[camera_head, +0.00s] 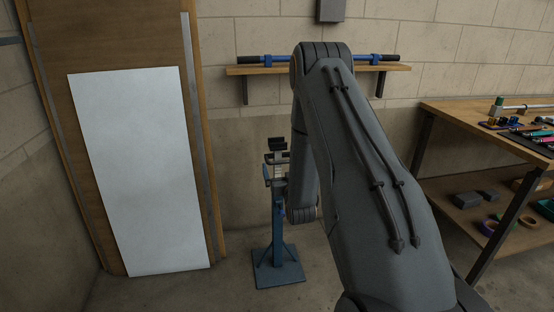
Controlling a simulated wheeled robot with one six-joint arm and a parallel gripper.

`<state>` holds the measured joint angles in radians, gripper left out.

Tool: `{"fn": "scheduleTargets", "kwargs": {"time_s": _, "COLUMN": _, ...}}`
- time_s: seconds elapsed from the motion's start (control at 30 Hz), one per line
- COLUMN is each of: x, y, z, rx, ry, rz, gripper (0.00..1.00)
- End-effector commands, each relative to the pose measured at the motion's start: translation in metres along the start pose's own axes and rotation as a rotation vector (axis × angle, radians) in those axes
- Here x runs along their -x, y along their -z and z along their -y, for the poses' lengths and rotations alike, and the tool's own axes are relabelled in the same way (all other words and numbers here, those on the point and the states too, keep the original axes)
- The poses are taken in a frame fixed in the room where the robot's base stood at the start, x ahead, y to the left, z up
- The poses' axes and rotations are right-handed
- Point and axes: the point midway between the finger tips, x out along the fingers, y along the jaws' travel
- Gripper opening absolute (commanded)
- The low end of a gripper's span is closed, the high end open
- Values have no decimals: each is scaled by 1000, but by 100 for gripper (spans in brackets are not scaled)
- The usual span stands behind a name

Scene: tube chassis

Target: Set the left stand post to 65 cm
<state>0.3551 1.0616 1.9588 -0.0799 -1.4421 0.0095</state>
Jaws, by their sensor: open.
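One blue stand (277,222) stands upright on the floor near the back wall, just left of my forearm. Its flat square base (278,270) rests on the concrete. Its upper part has a blue collar or bracket, a pale section and a dark head (276,143) on top. These parts are small, and no height marking is readable. Only this stand shows; whether another is behind my arm, I cannot tell. My arm rises from the lower right, bends at the top and drops beside the stand. My gripper cannot be made out.
A wall shelf (240,71) holds a dark bar with blue fittings (362,58). A wooden workbench (450,108) with tools and a loaded lower shelf stands right. Floor around the base is clear.

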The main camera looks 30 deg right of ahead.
Motion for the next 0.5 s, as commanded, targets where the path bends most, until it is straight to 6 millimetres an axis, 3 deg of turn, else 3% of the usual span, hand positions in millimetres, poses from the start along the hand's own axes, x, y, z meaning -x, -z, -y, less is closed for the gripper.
{"fn": "scheduleTargets", "kwargs": {"time_s": 0.5, "x": -64, "y": 0, "z": -3, "rx": 0, "ry": -3, "rz": -10, "gripper": 97}}
